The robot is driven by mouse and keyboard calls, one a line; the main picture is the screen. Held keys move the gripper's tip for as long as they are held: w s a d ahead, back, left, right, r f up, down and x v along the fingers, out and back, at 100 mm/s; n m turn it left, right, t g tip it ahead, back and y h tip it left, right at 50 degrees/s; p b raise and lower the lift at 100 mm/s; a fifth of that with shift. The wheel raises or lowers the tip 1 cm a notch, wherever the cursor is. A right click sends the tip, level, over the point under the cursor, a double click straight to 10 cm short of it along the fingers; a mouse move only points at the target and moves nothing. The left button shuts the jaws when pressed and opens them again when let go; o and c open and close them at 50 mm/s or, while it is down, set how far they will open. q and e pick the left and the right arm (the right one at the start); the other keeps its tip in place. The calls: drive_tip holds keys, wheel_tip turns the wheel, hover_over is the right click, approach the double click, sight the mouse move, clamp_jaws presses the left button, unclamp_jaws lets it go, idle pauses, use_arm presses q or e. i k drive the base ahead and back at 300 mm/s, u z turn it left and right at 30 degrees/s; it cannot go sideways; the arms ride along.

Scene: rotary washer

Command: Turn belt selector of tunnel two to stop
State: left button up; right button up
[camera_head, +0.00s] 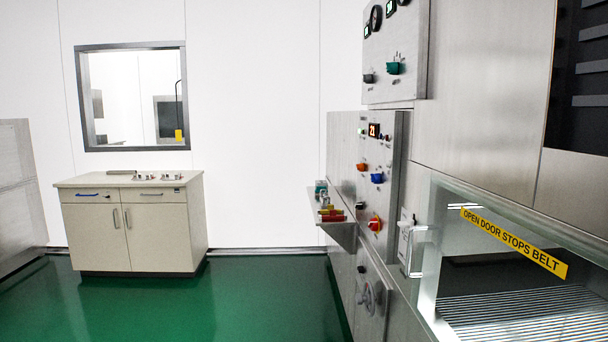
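A steel control panel (393,220) stands on the right, seen at a steep angle. The upper panel (410,40) has a green knob (393,68), a dark knob (368,78) and round gauges (376,18). The labels are too small to read, so I cannot tell which knob is the tunnel two belt selector or its setting. Neither gripper shows.
A glass door with a handle (414,250) and a yellow "OPEN DOOR STOPS BELT" sign (513,242) is at right. A small shelf (342,233) juts out from the panel. A handwheel (367,298) is below. A cabinet (132,228) stands left. Green floor (255,300) is clear between.

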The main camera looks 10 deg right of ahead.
sight(375, 179)
drive_tip(key=u, duration=0.8)
drive_tip(key=i, duration=2.1)
drive_tip(key=z, duration=0.6)
drive_tip(key=i, duration=1.25)
drive_tip(key=z, duration=1.6)
drive_tip(key=i, duration=0.2)
drive_tip(key=z, duration=0.05)
